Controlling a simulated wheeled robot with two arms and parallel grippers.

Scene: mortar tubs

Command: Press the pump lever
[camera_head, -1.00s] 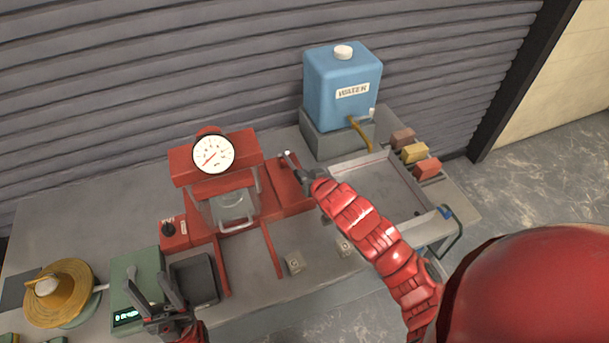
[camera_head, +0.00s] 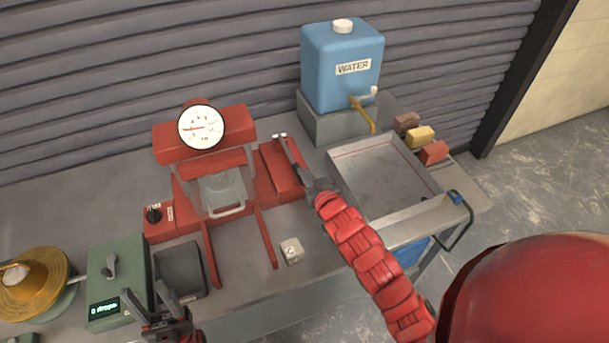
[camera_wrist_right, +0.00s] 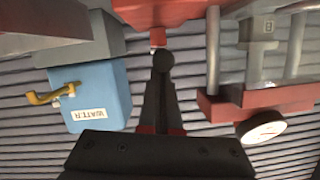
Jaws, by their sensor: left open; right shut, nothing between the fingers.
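The red press (camera_head: 205,140) stands at the back of the bench with a round white gauge (camera_head: 201,127) on top. Its needle points left. The pump lever (camera_head: 291,154) appears as a thin grey rod over the red pump block (camera_head: 279,170), right of the press. My right gripper (camera_head: 307,180) is shut and empty at the lever's near end. In the right wrist view a dark round knob (camera_wrist_right: 163,60) lines up with the shut fingertips (camera_wrist_right: 162,78); I cannot tell whether they touch. My left gripper (camera_head: 150,305) is open and empty at the front left.
A blue water tank (camera_head: 342,75) with a yellow spout stands behind a metal tray (camera_head: 385,175). Small coloured blocks (camera_head: 420,137) sit right of it.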

